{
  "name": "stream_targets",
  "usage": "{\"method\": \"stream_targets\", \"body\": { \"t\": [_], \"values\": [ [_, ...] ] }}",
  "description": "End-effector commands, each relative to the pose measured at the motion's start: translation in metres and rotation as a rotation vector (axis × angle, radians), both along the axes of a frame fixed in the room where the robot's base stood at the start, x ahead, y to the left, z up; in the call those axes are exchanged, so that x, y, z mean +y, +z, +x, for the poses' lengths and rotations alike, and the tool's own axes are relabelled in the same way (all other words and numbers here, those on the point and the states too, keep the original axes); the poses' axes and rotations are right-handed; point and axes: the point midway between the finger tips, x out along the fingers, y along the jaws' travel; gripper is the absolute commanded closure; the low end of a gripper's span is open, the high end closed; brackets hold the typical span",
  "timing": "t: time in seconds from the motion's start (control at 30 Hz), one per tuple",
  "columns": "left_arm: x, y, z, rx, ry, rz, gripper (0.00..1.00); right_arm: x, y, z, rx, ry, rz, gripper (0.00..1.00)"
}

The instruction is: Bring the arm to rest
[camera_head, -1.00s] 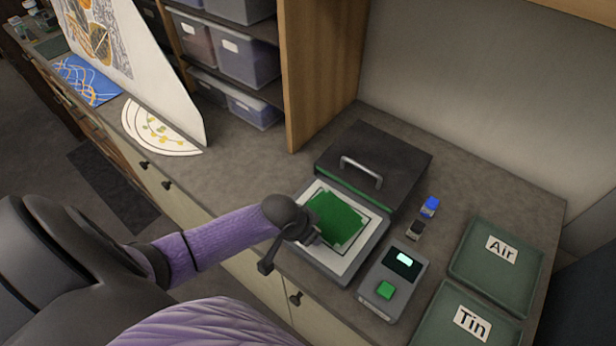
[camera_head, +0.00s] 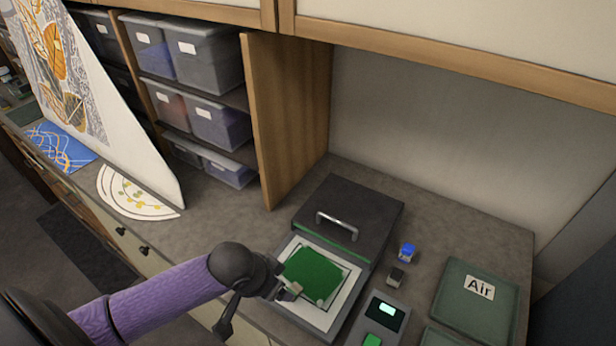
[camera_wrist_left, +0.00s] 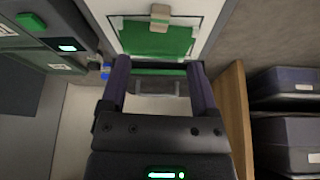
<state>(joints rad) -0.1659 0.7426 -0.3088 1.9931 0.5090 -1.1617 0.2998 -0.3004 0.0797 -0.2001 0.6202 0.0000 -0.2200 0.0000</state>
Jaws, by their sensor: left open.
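My left arm comes in from the left in the head view. Its gripper (camera_head: 282,292) is at the near left edge of a green panel (camera_head: 313,276) on a white-bordered bed. In the left wrist view my left gripper (camera_wrist_left: 158,75) shows two dark fingers wide apart with nothing held between them. The green panel (camera_wrist_left: 150,42) lies beyond the fingertips there, with a small beige piece (camera_wrist_left: 160,14) on it. Whether the gripper touches the panel cannot be told. My right gripper is in neither view.
A dark lidded box with a metal handle (camera_head: 337,219) stands behind the panel. A wooden divider (camera_head: 290,120) and shelf bins stand behind left.

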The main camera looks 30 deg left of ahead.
Motion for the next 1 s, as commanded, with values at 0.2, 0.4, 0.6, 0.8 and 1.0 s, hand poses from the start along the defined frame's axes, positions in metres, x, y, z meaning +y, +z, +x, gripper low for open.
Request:
{"method": "stream_targets", "body": {
  "t": [0.2,0.4,0.6,0.8,1.0],
  "values": [
    [-0.039,0.002,-0.027,0.007,-0.047,-0.018,0.22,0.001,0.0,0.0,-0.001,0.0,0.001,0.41],
    [-0.067,0.022,-0.071,0.03,-0.016,0.006,0.22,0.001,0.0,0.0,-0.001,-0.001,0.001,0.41],
    [-0.064,0.007,-0.099,0.093,0.065,0.052,0.22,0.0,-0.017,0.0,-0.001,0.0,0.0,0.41],
    [-0.065,-0.085,-0.094,0.124,0.056,0.057,0.22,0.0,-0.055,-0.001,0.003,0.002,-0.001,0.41],
    [-0.064,-0.202,-0.104,0.169,0.047,0.065,0.22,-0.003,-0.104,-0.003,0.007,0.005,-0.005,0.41]
  ]
}}
